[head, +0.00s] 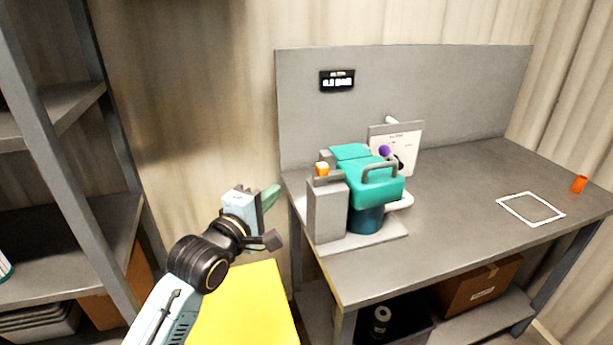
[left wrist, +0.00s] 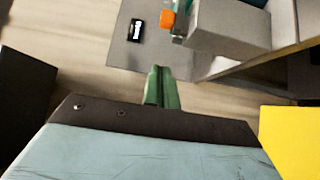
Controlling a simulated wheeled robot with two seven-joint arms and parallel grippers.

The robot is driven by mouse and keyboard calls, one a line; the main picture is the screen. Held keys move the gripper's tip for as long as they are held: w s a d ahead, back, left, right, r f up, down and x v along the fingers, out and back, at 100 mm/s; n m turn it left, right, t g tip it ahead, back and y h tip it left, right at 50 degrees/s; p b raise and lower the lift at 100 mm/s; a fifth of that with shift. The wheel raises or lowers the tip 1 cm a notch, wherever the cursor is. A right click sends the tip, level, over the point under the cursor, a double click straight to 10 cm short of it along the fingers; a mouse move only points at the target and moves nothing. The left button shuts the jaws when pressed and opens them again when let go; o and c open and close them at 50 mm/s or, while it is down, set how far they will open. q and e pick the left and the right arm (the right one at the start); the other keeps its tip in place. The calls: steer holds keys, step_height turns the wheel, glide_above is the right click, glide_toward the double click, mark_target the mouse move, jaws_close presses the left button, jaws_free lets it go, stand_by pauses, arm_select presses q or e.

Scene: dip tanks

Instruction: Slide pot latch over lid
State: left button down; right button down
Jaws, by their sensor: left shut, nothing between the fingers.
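The pot (head: 366,218) is a dark teal vessel under a teal lid (head: 372,190) with a grey arched handle; it stands on a grey base on the workbench. A grey block (head: 326,212) rises at its left, with a small orange piece (head: 322,170) on top; I cannot tell for sure whether this is the latch. The orange piece also shows at the top of the left wrist view (left wrist: 167,20). My left gripper (head: 272,194) is shut and empty, left of the bench and apart from the pot. Its green fingers show together in the left wrist view (left wrist: 160,82). My right gripper is out of view.
A white panel with a purple knob (head: 384,150) stands behind the pot. A white square outline (head: 531,222) and an orange cup (head: 579,184) are at the bench's right. A yellow surface (head: 245,310) lies below my left gripper. Grey shelves (head: 50,220) stand at left.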

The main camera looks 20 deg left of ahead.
mark_target(329, 173)
arm_select(q)
steer(key=w+d, duration=0.4)
steer(key=w, duration=0.5)
steer(key=shift+d, duration=0.35)
